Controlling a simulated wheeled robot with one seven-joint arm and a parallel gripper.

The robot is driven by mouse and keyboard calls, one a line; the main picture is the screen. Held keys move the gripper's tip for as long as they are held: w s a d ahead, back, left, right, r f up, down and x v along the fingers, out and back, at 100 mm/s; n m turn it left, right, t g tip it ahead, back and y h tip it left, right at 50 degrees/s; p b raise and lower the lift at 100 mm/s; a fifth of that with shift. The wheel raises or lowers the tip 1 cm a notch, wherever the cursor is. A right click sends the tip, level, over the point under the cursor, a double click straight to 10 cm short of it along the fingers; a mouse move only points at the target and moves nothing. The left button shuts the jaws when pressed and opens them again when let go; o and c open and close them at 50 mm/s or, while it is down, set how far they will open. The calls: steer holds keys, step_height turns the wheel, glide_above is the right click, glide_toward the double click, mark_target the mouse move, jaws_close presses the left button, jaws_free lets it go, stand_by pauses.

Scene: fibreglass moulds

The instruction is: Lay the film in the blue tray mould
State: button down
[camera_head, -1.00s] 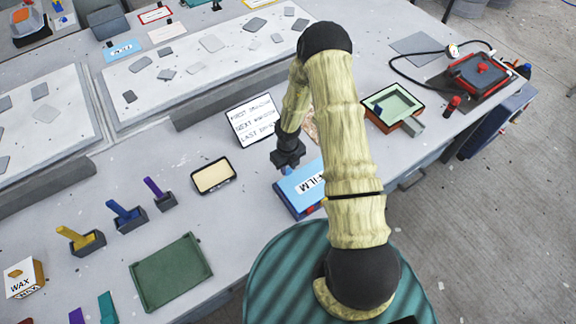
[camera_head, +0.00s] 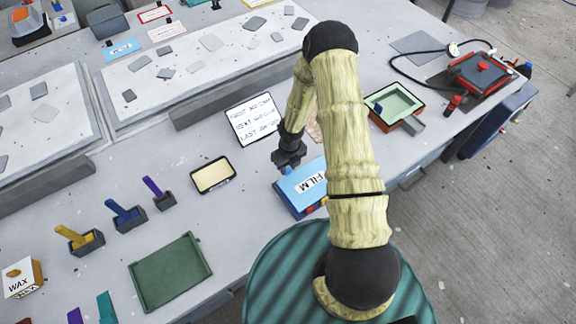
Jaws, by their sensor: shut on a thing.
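The film box (camera_head: 301,190), blue on top with a white FILM label, lies on the bench at the middle, partly hidden behind my arm. My gripper (camera_head: 287,168) points down at the far left end of this box, with its fingers shut at a small blue piece there. The film itself is too small or too hidden to make out clearly between the fingers. No blue tray mould can be picked out for certain; a blue label card (camera_head: 121,49) stands by the pale slabs at the far left.
A lettered board (camera_head: 253,119) stands behind my gripper. A cream pad (camera_head: 213,175) and coloured-handled tools in holders (camera_head: 125,217) are to the left, a green tray (camera_head: 170,271) in front. A pale green tray (camera_head: 395,104) and red-lidded device (camera_head: 478,72) are right.

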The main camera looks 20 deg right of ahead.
steer(key=shift+w+f+b, duration=0.1)
steer(key=shift+f+b, duration=0.15)
steer(key=shift+b, duration=0.1)
stand_by(0.3)
steer(key=shift+t+b, duration=0.4)
steer(key=shift+b, duration=1.75)
steer(key=shift+s+d+r, duration=0.15)
steer(key=shift+s+r, duration=0.05)
steer(key=shift+r, duration=0.15)
steer(key=shift+b, duration=0.65)
steer(key=shift+f+b, duration=0.85)
stand_by(0.4)
steer(key=c, duration=1.1)
jaws_free()
steer(key=shift+r, duration=0.1)
steer(key=r+p, duration=0.2)
steer(key=r, duration=0.3)
steer(key=s+r+p, duration=0.1)
steer(key=r+p, duration=0.1)
steer(key=r, duration=0.4)
steer(key=r+p, duration=0.2)
steer(key=r, duration=0.4)
steer(key=shift+s+d+r+p, duration=0.1)
steer(key=shift+s+d+p, duration=0.2)
steer(key=shift+s+p, duration=0.1)
